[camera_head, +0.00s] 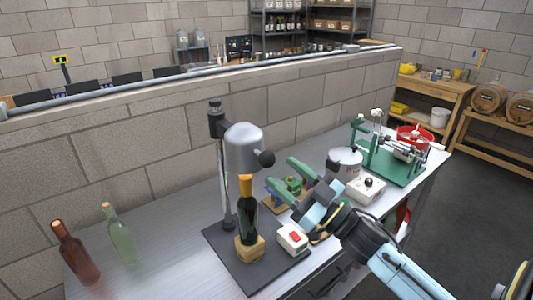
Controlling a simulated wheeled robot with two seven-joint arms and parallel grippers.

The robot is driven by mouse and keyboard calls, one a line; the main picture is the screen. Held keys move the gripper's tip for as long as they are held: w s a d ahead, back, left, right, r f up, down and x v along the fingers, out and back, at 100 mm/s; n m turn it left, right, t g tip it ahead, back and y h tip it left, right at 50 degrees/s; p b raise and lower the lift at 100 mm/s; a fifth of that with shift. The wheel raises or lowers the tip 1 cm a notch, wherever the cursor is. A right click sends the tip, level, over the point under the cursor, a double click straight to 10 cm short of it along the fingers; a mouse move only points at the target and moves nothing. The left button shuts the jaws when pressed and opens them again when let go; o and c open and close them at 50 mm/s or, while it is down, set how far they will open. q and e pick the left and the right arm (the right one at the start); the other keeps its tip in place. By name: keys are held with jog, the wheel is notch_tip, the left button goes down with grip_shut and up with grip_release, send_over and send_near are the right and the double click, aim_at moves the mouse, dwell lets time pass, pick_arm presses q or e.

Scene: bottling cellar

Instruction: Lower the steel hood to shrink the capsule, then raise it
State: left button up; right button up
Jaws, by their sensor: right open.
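The steel hood (243,147) hangs on a post (221,175) in a raised position, with a black knob (266,159) on its right side. A dark green bottle (247,220) stands upright below it on a wooden block (249,247). An orange-gold capsule (246,186) covers the bottle's neck, its top just under the hood's lower edge. My right gripper (280,171) is open and empty, its green fingers pointing left toward the knob, seemingly a little short of it. My left gripper is out of view.
A white box with a red switch (293,238) sits on the dark base plate (225,260). Brown (75,252) and clear (119,235) bottles stand at left. A pot (344,163) and a green-based machine (390,165) stand at right. A block wall (150,135) backs the bench.

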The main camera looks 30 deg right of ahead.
aim_at(266, 159)
jog(key=p+x, duration=0.1)
jog(key=x, duration=0.5)
jog(key=shift+f, duration=0.1)
grip_shut()
